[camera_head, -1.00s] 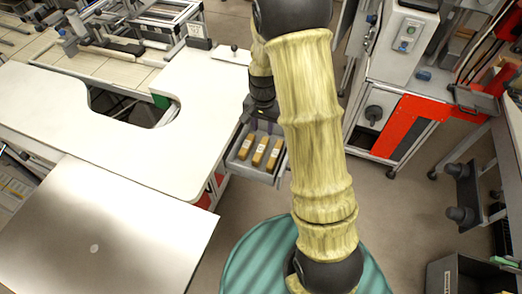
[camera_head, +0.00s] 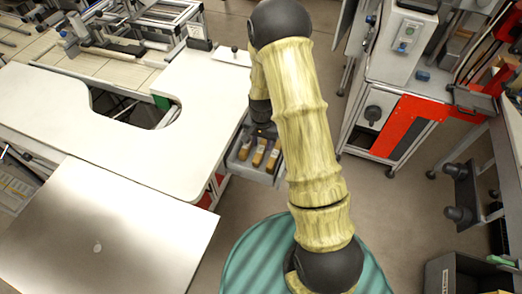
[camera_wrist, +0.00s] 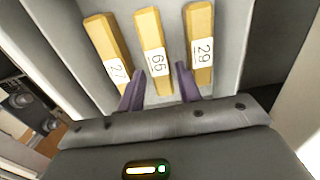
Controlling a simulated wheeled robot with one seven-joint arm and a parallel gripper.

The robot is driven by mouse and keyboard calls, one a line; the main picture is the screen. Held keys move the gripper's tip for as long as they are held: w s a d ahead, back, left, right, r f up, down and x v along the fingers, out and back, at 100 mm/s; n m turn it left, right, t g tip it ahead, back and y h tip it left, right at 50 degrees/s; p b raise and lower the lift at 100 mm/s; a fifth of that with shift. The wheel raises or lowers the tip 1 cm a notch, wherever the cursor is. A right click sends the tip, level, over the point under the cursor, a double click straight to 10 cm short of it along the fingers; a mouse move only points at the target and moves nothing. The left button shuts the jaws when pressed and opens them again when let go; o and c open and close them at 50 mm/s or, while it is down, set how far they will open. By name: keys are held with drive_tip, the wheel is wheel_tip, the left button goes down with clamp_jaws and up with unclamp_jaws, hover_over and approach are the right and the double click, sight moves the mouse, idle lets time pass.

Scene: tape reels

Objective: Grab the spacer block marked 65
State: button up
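Three wooden spacer blocks with white labels lie side by side in an open grey drawer (camera_head: 243,171). In the wrist view the block marked 65 (camera_wrist: 150,30) is in the middle, the block marked 27 (camera_wrist: 101,36) at left and the block marked 29 (camera_wrist: 199,30) at right. My gripper (camera_wrist: 158,84) is open, its two purple fingers on either side of the lower part of block 65, in the gaps beside its neighbours. Whether the fingers touch any block cannot be told. In the head view my wrist hangs over the drawer and hides the gripper.
The drawer walls (camera_wrist: 240,35) stand close around the blocks. A white worktop (camera_head: 190,120) is left of the drawer, and a cabinet with a red panel (camera_head: 408,118) stands to the right. Floor is clear between them.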

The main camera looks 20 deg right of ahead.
sight(262, 146)
drive_tip(key=shift+f, duration=1.3)
clamp_jaws()
wheel_tip(262, 146, up, 10)
drive_tip(key=shift+r+b, duration=0.1)
drive_tip(key=shift+b, duration=0.45)
